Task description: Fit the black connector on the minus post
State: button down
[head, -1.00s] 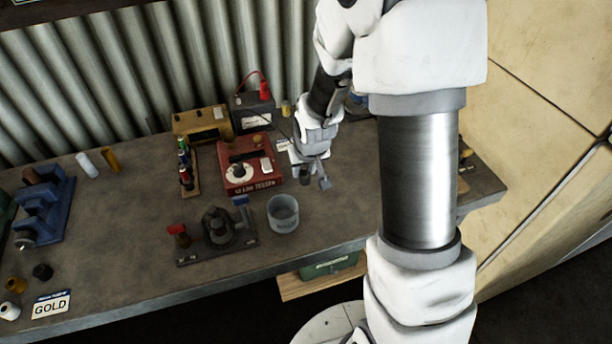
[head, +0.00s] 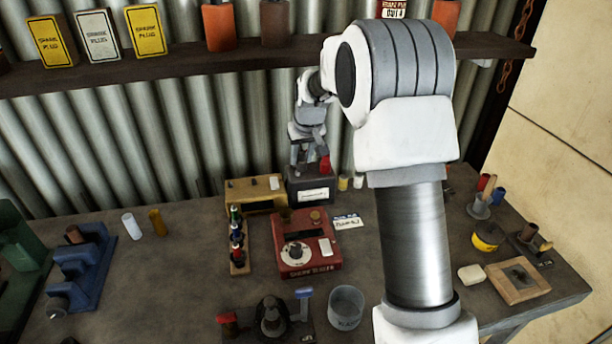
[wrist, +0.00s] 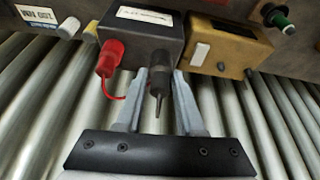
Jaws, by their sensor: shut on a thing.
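The black connector (wrist: 158,84) sits between the fingertips of my gripper (wrist: 160,78) in the wrist view, its thin tail pointing to the bottom of the picture. My gripper, also in the head view (head: 308,166), is shut on it over the dark grey battery (head: 311,190). The battery also shows in the wrist view (wrist: 150,38). A red connector (wrist: 109,58) with a red lead stands at the battery's other post; it shows in the head view (head: 325,163). The minus post is hidden, and I cannot tell whether the black connector touches it.
A yellow-brown box (head: 256,195) stands close beside the battery. A red tester (head: 305,262) lies in front. The corrugated wall (head: 200,140) is close behind my gripper, and a shelf (head: 200,70) runs above. Small pots (head: 343,182) stand right of the battery.

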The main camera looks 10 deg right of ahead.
jog(key=shift+w+a+r, duration=0.3)
jog(key=shift+w+r, duration=0.2)
jog(key=shift+w, duration=0.2)
jog(key=shift+w+a+r, duration=0.1)
jog(key=shift+w+r, duration=0.05)
jog(key=shift+r, duration=0.2)
jog(key=shift+b+x, duration=0.6)
jog(key=shift+x, duration=0.35)
jog(key=shift+s+f, duration=0.15)
jog(key=shift+s, duration=0.05)
jog(key=shift+s+f, duration=0.1)
jog(key=shift+f+b, duration=1)
jog(key=shift+f, duration=0.25)
dwell(0.6)
jog(key=shift+c, duration=0.2)
grip_release()
